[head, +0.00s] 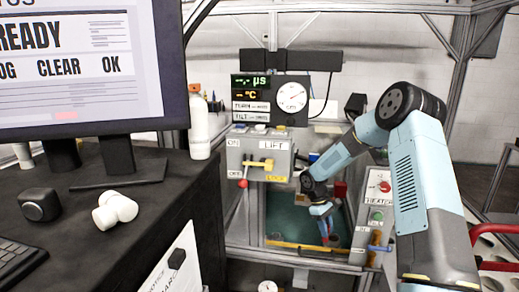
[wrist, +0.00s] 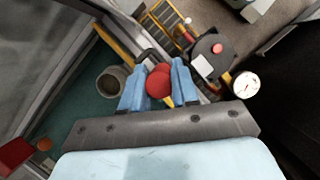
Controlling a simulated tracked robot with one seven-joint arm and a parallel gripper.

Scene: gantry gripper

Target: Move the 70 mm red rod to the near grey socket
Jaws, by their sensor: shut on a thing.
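The red rod (wrist: 158,84) shows end-on as a round red top between the two blue fingers of my gripper (wrist: 159,90) in the wrist view. The fingers are shut on it. In the head view my gripper (head: 325,222) hangs inside the framed bay over the green floor. The red of the rod shows small and partly hidden between the fingers there. A round grey socket (wrist: 113,80) with a dark hollow is on the green floor, just left of the fingers in the wrist view. The rod's lower end is hidden.
A yellow rail (head: 300,248) runs along the bay's front edge. The heater control box (head: 377,200) stands on the right, the lift panel (head: 262,160) at the back left. A red block (wrist: 14,152) and an orange round thing (wrist: 44,144) are left in the wrist view.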

